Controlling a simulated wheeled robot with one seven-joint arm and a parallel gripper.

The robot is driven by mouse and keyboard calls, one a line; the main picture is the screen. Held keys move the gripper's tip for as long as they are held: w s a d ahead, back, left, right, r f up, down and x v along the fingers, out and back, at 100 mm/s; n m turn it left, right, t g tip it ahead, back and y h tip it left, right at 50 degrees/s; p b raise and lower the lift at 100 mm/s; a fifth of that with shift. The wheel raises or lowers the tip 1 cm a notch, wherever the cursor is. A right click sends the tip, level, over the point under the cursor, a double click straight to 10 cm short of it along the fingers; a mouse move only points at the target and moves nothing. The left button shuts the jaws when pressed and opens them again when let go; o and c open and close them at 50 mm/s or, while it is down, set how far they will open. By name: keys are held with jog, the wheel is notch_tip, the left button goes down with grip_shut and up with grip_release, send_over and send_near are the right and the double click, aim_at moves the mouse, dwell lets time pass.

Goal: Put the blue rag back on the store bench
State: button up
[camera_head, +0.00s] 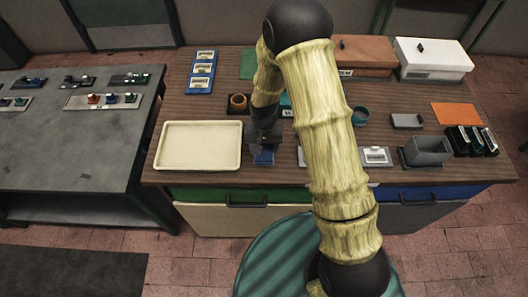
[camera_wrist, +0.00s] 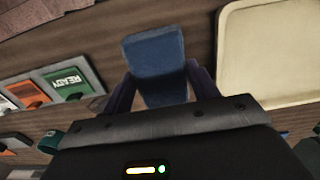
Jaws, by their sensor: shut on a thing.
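The blue rag (camera_head: 264,158) is between the fingers of my gripper (camera_head: 263,146), over the front part of the wooden-topped bench, just right of the cream tray. In the wrist view the rag (camera_wrist: 155,60) looks like a flat blue block, and my gripper (camera_wrist: 160,88) is shut on it with one finger on each side. I cannot tell whether the rag touches the bench top. No label shows which bench is the store bench; there is a wooden-topped bench (camera_head: 285,176) in front and a grey bench (camera_head: 70,150) at left.
The cream tray (camera_head: 198,146) stands empty left of my gripper. My arm hides the middle.

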aim_at(264, 149)
jog(key=shift+f+p, duration=0.6)
jog(key=shift+f, duration=1)
jog(key=shift+w+f, duration=0.15)
jog(key=shift+f, duration=0.35)
jog(key=shift+s+f, duration=0.15)
jog(key=shift+s, duration=0.1)
jog(key=o, duration=0.9)
jog(key=shift+w, duration=0.15)
jog(key=shift+o, duration=0.2)
jog(key=shift+d, duration=0.1)
